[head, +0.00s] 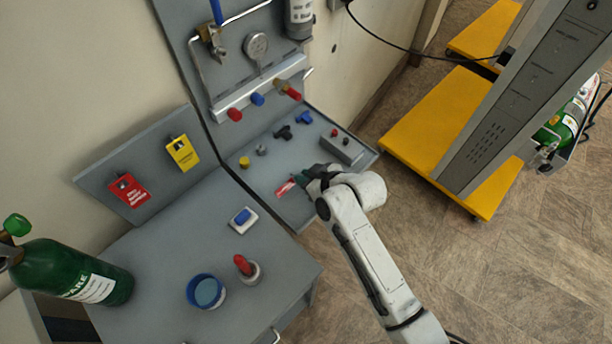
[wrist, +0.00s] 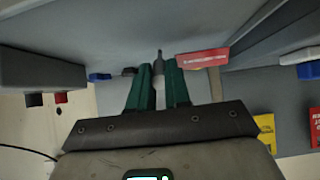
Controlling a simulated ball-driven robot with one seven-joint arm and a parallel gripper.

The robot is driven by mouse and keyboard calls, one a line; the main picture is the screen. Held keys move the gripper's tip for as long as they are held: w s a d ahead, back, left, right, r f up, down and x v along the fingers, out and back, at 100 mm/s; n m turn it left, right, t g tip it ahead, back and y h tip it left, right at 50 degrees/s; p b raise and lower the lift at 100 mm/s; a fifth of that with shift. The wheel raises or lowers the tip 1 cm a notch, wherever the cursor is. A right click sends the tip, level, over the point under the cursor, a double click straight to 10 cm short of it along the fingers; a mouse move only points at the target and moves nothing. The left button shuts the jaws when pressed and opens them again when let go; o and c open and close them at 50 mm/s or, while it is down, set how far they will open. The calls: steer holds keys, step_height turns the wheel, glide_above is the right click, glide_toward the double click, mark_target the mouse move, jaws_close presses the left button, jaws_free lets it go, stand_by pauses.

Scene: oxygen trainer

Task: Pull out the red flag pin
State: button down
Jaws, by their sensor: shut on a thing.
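The red flag pin shows as a small red flag with white lettering (head: 285,187) on the grey bench panel in the head view. In the wrist view the flag (wrist: 203,58) sticks out just right of my gripper's green fingers. My gripper (head: 304,177) is low over the panel, at the flag's upper right. In the wrist view my gripper (wrist: 158,80) is shut on a slim grey-white piece between the fingers, seemingly the pin's shaft. The fingers and wrist hide the pin's lower end.
Blue and black knobs (head: 304,118) and a grey box with red and black buttons (head: 342,148) stand behind my gripper. A blue cup (head: 206,291) and a red-topped piece (head: 245,266) stand on the nearer table.

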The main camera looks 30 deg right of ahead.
steer(key=shift+f, duration=0.15)
steer(key=c, duration=1)
jaws_free()
steer(key=shift+s, duration=0.1)
steer(key=v, duration=1)
steer(key=shift+s+d+r, duration=0.15)
steer(key=shift+s+r, duration=0.05)
steer(key=shift+r, duration=0.1)
steer(key=s+d+f+m+g+h, duration=0.1)
steer(key=s+g, duration=0.3)
steer(key=s, duration=0.6)
steer(key=s+d+f+m+g+h, duration=0.2)
steer(key=s+d+f+m+g, duration=0.1)
steer(key=s, duration=0.8)
steer(key=shift+s+d+g, duration=0.25)
steer(key=shift+d+g, duration=0.35)
steer(key=shift+g, duration=0.2)
